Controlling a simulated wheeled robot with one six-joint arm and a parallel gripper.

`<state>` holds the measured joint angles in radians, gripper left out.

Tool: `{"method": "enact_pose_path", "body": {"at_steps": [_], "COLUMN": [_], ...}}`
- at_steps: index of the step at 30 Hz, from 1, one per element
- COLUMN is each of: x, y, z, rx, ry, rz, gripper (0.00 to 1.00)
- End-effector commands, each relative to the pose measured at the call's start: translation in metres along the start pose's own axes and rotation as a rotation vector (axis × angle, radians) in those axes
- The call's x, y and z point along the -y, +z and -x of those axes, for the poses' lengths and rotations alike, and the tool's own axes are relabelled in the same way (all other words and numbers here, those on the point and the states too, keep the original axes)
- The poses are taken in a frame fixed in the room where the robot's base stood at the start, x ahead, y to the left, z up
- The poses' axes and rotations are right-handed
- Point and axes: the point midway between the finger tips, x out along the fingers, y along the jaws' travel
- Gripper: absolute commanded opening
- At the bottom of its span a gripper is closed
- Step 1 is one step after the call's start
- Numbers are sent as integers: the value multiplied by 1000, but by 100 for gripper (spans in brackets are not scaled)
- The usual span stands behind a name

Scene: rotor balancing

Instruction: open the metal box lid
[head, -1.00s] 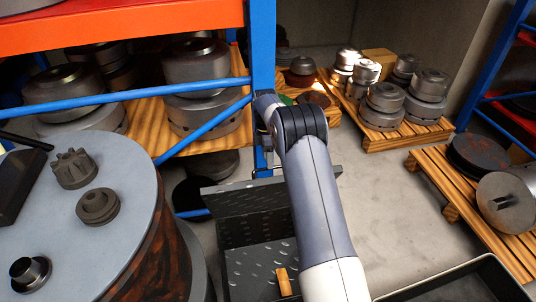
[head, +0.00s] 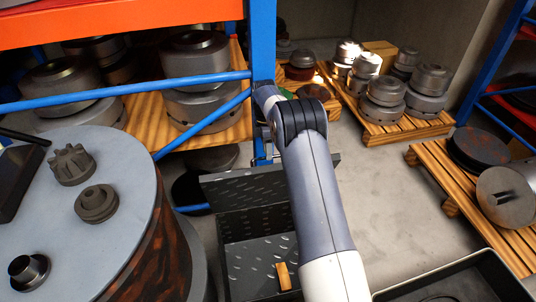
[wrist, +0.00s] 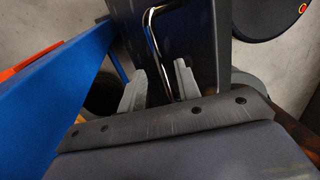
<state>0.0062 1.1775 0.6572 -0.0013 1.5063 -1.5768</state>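The metal box (head: 224,262) is dark with a diamond-plate pattern and stands low in the middle of the head view. Its lid (head: 250,188) is raised and tilted up at the back, so part of the inside shows. A small wooden block (head: 283,276) lies inside. In the wrist view, a shiny bent handle (wrist: 152,32) stands by the grey lid panel (wrist: 202,45). My gripper (wrist: 160,88) has its fingers apart, with the handle's bar between them, nearer the right finger. In the head view my arm hides part of the box and lid.
A round grey-topped drum (head: 125,220) with metal parts stands at left. The blue rack post (head: 263,60) rises close behind my arm. An open dark tray (head: 480,262) is at lower right. Pallets (head: 385,135) with rotors stand behind; floor (head: 390,195) between is clear.

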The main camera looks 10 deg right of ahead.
Motion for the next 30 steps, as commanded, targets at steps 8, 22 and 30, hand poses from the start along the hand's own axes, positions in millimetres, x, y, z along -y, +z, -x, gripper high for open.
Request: {"method": "enact_pose_path", "body": {"at_steps": [8, 22, 30], "x": [3, 6, 3], "y": [0, 0, 1], "z": [62, 86, 89], "rx": [0, 0, -3], "ry": [5, 3, 40], "rz": [0, 0, -89], "gripper": [32, 32, 14]}}
